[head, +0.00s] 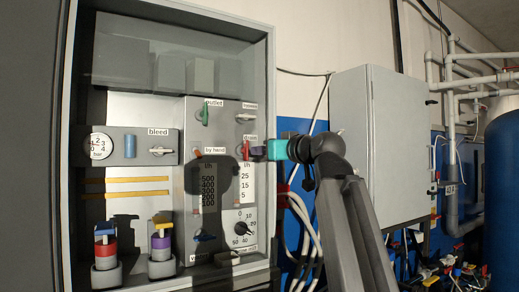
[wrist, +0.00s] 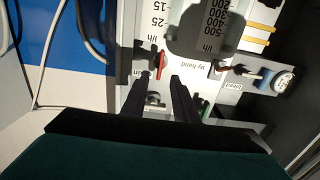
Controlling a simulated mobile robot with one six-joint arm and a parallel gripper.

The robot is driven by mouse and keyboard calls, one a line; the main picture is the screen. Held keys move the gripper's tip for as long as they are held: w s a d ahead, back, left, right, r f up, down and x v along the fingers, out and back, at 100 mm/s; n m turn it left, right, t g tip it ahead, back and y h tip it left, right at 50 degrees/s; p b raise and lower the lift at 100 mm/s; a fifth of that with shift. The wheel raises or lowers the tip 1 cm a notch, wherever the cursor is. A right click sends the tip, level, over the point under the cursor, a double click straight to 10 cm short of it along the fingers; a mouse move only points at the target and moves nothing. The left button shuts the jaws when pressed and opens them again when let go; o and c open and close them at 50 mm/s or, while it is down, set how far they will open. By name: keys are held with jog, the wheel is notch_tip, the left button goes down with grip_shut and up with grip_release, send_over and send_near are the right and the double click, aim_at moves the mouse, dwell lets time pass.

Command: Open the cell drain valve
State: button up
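The cell drain valve is a small red lever (head: 246,150) under the "drain" label on the grey panel in the open cabinet. In the wrist view the red lever (wrist: 161,65) stands roughly upright in the picture. My gripper (head: 254,152) reaches in from the right, close to the lever. In the wrist view my gripper (wrist: 159,68) has its two dark fingers apart, with the lever showing between or just beyond their tips. I see no contact; the exact depth is unclear. The left finger partly hides a label.
A green lever (head: 205,115) sits under "outlet" above. A dial (head: 243,228) is lower down. A bleed panel (head: 123,146) with a gauge is at left. A grey cabinet (head: 378,145) and hoses stand to the right.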

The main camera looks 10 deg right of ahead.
jog(key=shift+p+v, duration=1.85)
jog(key=shift+v, duration=0.3)
jog(key=shift+s, duration=0.1)
